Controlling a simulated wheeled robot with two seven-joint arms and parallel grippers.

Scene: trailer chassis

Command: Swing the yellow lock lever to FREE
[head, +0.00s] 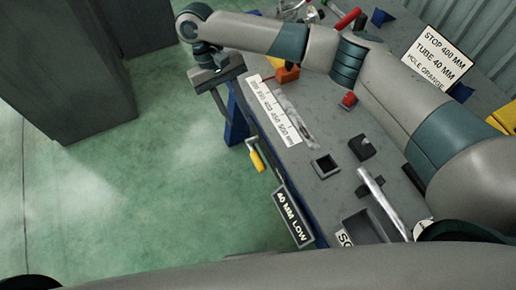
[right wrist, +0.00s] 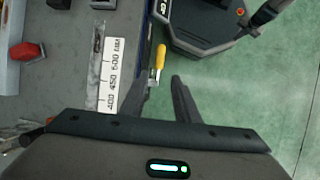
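The yellow lock lever (head: 257,158) hangs at the near long edge of the grey bench, below the white scale. In the right wrist view the lever's yellow grip (right wrist: 160,58) lies just beyond my fingertips, and a small grey metal part shows at its lower end. My right gripper (head: 222,108) is off the bench edge, up and left of the lever in the head view. In the right wrist view its fingers (right wrist: 161,80) are apart, with nothing visibly clamped. No FREE mark is readable. My left gripper is not in view.
A "40 MM LOW" sign (head: 292,216) hangs on the bench edge. Green floor left of the bench is clear up to dark cabinets (head: 70,75).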

